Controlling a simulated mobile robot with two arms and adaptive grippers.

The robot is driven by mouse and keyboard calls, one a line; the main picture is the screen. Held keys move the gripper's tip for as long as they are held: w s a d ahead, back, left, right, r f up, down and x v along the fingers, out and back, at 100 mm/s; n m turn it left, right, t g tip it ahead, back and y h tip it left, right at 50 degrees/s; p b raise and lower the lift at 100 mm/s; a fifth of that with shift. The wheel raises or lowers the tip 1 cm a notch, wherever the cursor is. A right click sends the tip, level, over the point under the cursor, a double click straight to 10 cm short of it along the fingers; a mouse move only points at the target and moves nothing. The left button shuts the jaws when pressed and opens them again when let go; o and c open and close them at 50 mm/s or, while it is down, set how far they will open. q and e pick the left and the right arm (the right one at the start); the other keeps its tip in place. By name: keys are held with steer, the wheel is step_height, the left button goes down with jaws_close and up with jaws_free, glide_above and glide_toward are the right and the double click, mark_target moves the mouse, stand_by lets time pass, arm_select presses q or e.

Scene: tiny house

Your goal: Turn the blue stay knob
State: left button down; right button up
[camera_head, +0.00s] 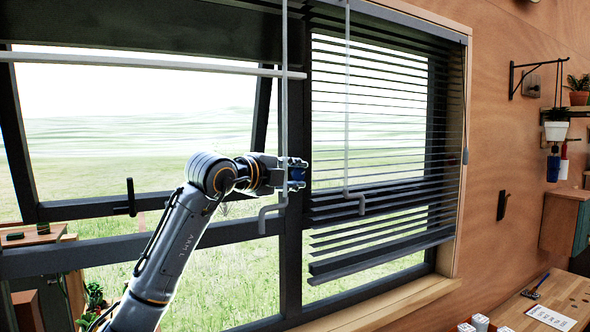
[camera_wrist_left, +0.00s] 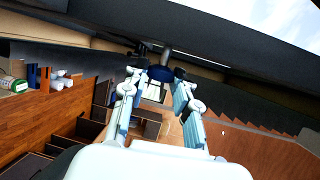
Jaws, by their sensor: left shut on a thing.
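The blue stay knob (camera_head: 296,174) sits by the dark upright window post, partly hidden behind my left gripper's fingers. My left gripper (camera_head: 296,174) reaches it from the left, with its fingers at the knob. In the left wrist view the round dark-blue knob (camera_wrist_left: 160,73) is on a grey stem, between the two fingertips of my left gripper (camera_wrist_left: 161,80). The fingers are shut on the knob. My right gripper is in neither view.
The left window sash (camera_head: 140,59) is tilted open. Dark blinds (camera_head: 385,110) hang right of the post. A white crank rod (camera_head: 285,100) hangs close to my gripper. A wooden desk (camera_head: 540,297) stands at the lower right.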

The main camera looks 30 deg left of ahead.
arm_select(q)
steer(key=c, duration=1)
jaws_free()
steer(key=s, duration=0.4)
steer(key=s+a+r, duration=0.1)
steer(key=s, duration=0.6)
steer(key=shift+s+a+r, duration=0.2)
steer(key=shift+s+a, duration=0.15)
steer(key=shift+s, duration=0.05)
